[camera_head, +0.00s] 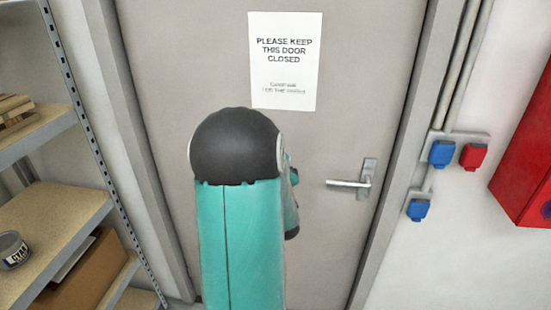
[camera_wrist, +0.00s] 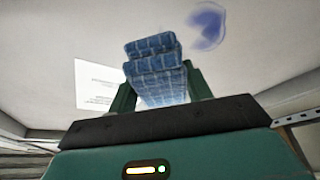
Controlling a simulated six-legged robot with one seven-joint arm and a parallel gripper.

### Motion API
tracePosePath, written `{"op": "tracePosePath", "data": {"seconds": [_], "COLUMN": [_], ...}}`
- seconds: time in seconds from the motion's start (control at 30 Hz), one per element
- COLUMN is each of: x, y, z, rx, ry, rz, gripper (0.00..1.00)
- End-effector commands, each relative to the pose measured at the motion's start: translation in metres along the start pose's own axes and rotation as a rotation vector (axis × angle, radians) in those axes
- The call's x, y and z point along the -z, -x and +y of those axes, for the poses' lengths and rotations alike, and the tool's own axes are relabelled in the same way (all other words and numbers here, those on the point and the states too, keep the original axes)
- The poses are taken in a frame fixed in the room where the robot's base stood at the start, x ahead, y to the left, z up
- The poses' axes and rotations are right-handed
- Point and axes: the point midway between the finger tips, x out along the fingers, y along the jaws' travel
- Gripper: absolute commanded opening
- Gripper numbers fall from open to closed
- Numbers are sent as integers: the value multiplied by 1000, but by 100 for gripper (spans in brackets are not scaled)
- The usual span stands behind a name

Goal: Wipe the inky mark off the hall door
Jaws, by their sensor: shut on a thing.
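The hall door (camera_head: 340,130) is grey and looks shut, with a lever handle (camera_head: 350,184) on its right side. The inky mark (camera_wrist: 208,25) is a smudged blue-violet ring on the pale door surface at the top of the wrist view. My gripper (camera_wrist: 162,86) is shut on a folded blue checked cloth (camera_wrist: 155,65). The cloth's end is just left of and below the mark in the wrist view; I cannot tell whether it touches the door. In the head view my arm hides the gripper, the cloth and the mark.
A white paper sign (camera_head: 285,60) is on the door; it also shows in the wrist view (camera_wrist: 95,85). A metal shelf (camera_head: 60,220) with a tin (camera_head: 13,250) stands left. Blue and red sockets (camera_head: 442,153) and a red box (camera_head: 525,150) are on the right wall.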

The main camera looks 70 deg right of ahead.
Motion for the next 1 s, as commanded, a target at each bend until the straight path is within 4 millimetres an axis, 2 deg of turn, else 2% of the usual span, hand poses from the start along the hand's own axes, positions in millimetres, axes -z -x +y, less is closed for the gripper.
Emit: {"op": "tracePosePath", "data": {"seconds": [0.27, 0.63, 0.9, 1.0], "x": [1, 11, 12, 16], "y": [2, 27, 27, 25], "z": [0, 0, -1, -11], "rx": [0, 1, 1, 15], "ry": [0, 0, 0, -5], "rz": [0, 0, 1, 13], "gripper": [31, 31, 31, 31]}}
